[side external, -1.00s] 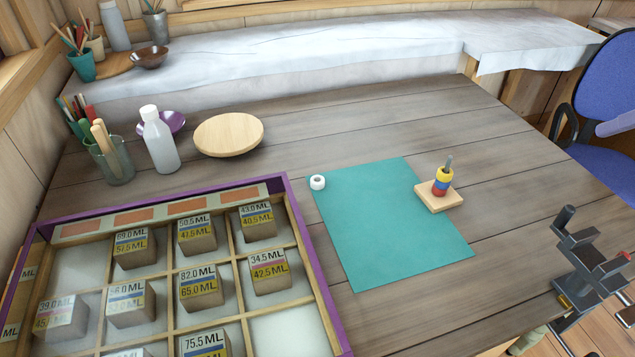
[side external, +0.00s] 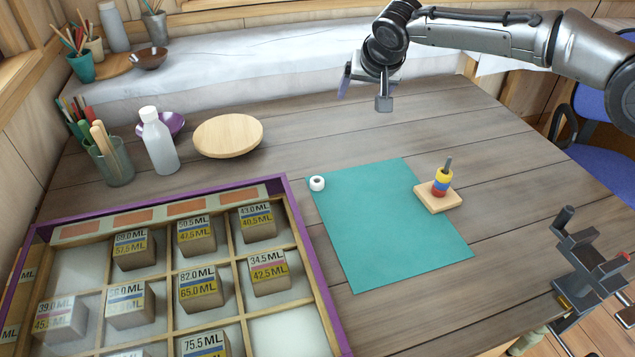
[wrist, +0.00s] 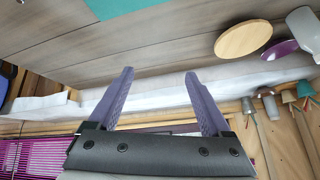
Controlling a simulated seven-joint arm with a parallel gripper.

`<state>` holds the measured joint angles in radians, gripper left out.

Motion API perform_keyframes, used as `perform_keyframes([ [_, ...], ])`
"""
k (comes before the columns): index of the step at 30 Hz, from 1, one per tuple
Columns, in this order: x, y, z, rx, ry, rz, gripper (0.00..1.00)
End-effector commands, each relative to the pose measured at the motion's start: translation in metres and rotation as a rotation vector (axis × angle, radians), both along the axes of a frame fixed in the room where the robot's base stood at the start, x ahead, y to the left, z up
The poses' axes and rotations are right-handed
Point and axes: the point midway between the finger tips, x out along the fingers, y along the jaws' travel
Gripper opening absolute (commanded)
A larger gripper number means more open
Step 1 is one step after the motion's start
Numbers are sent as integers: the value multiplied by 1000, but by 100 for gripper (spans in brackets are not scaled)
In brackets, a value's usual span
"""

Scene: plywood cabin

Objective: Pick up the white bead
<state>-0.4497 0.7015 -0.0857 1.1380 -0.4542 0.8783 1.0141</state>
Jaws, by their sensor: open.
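The white bead (side external: 317,183) is a small ring with a dark hole. It sits at the far left corner of the teal mat (side external: 385,240) in the side external view. My gripper (side external: 363,100) is open and empty, in the air above the far part of the table, beyond and above the bead. In the wrist view my gripper (wrist: 155,95) shows two purple fingers spread apart with nothing between them. The wrist view shows a bit of the teal mat (wrist: 115,6) at its top edge; the bead is not visible there.
A peg on a wooden base (side external: 438,197) holds coloured rings at the mat's right. A purple-edged divided box (side external: 296,215) with labelled blocks fills the front left. A wooden disc (side external: 228,136), bottle (side external: 159,142) and tool cup (side external: 110,162) stand at left. A clamp (side external: 590,265) is at right.

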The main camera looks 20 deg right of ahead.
Motion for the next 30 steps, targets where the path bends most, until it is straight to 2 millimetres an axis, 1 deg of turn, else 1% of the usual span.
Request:
perform_keyframes([
  [1,5,20,-28,-19,24,27,83],
  [2,7,29,-41,-29,35,40,83],
  [3,7,40,-59,-42,50,56,83],
  [6,4,63,-100,-67,93,89,83],
  [9,-4,76,-130,-89,132,112,83],
  [12,-9,84,-145,-99,149,127,83],
  [14,-7,86,-149,-99,147,131,83],
  [24,22,79,-201,-99,148,129,83],
  [30,30,78,-215,-98,147,129,83],
])
